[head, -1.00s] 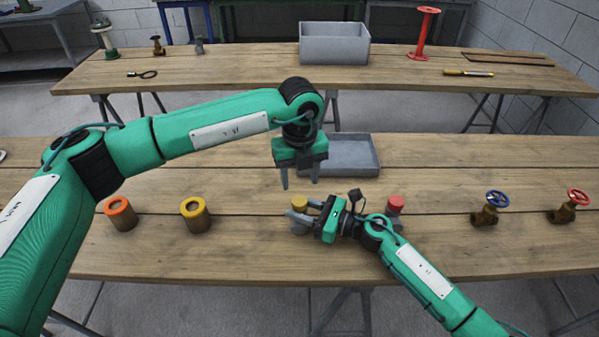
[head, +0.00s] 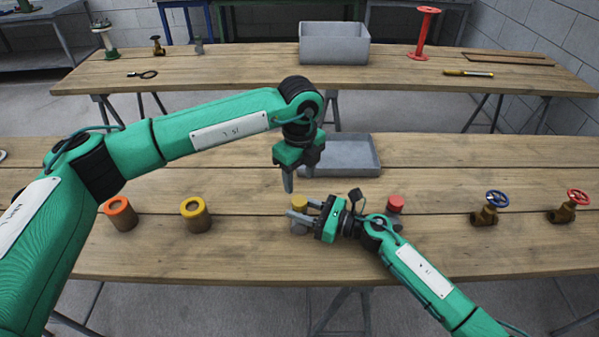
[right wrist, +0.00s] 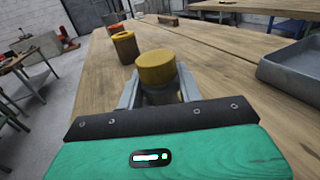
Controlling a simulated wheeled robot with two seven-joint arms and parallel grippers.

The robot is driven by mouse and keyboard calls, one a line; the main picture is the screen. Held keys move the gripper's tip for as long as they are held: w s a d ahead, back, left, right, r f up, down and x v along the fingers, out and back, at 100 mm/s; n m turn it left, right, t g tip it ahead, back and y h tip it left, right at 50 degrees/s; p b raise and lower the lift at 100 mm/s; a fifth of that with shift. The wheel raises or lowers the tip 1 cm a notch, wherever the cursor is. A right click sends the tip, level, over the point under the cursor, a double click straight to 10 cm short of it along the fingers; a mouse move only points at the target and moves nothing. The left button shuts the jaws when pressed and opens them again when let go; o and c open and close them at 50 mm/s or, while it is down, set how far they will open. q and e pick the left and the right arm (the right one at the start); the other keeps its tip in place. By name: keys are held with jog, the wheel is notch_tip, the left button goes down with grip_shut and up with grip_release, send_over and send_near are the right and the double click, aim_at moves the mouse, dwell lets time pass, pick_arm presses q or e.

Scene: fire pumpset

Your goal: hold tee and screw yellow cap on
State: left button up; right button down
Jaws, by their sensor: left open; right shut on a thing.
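The grey tee (right wrist: 160,97) stands on the near bench with the yellow cap (right wrist: 155,66) sitting on top of it; how far the cap is threaded on cannot be told. In the head view the yellow cap (head: 299,202) shows above the fingers and the tee is mostly hidden. My right gripper (head: 303,212) comes in low from the right, shut on the tee with a finger on each side. My left gripper (head: 299,183) is open and empty, pointing down just above the cap and apart from it.
A red-topped fitting (head: 395,203) stands close to my right wrist. A yellow-ringed cylinder (head: 196,215) and an orange-ringed cylinder (head: 120,214) stand left. A grey tray (head: 350,152) lies behind. Blue-wheel (head: 490,206) and red-wheel (head: 570,205) valves stand right. The front of the bench is clear.

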aim_at(299, 200)
pick_arm(q)
notch_tip(299, 200, down, 7)
jog(key=shift+f, duration=0.2)
dwell(0.3)
jog(key=c, duration=0.9)
jog(key=o, duration=1)
jog(key=shift+r, duration=4)
jog(key=shift+c, duration=0.5)
